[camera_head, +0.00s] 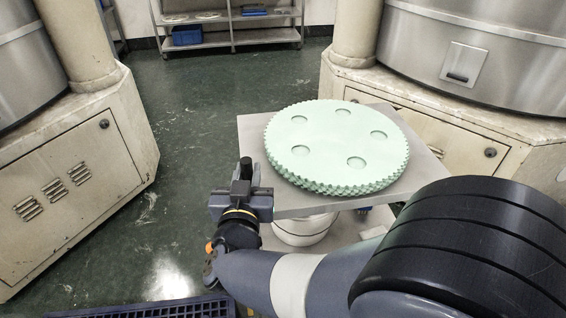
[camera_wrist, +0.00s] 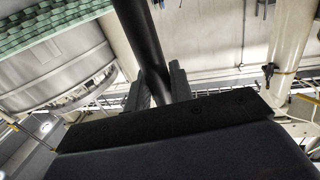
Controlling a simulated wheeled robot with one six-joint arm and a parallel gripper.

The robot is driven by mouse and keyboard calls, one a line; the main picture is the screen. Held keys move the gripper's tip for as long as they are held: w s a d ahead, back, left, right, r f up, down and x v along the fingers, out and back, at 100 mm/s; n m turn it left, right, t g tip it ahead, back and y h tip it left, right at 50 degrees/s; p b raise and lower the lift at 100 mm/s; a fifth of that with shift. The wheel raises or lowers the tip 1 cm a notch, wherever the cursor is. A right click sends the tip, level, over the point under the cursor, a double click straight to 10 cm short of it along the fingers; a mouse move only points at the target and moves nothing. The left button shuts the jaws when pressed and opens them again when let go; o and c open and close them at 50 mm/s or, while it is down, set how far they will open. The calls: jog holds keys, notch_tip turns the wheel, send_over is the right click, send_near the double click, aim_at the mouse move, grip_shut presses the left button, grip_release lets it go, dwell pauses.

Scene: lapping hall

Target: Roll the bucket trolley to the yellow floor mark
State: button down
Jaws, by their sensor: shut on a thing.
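The trolley has a flat grey top (camera_head: 252,137) and stands in front of me, right of the picture's middle. A white bucket (camera_head: 303,230) shows under the top, partly hidden by my arm. A stack of pale green toothed discs (camera_head: 335,143) with round holes lies on the top. My gripper (camera_head: 246,172) is at the top's left edge, shut on a dark upright handle. In the wrist view the dark round handle bar (camera_wrist: 140,32) runs between the fingers of my gripper (camera_wrist: 158,85). I see no yellow floor mark in either view.
Pale machine bases stand at left (camera_head: 85,165) and right (camera_head: 450,125). A metal shelf (camera_head: 232,42) with a blue bin (camera_head: 187,36) is at the back. A blue slatted platform (camera_head: 170,309) lies at the bottom edge. The green floor (camera_head: 200,105) between the machines is clear.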

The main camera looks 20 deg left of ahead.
jog(key=s+a+p, duration=0.2)
jog(key=s+a, duration=0.2)
jog(key=a, duration=0.2)
jog(key=shift+a, duration=0.4)
jog(key=shift+s, duration=0.15)
jog(key=c, duration=1.3)
grip_release()
jog(key=shift+a, duration=0.15)
jog(key=shift+s, duration=0.1)
jog(key=v, duration=1)
jog(key=shift+s, duration=0.3)
jog(key=shift+w, duration=0.1)
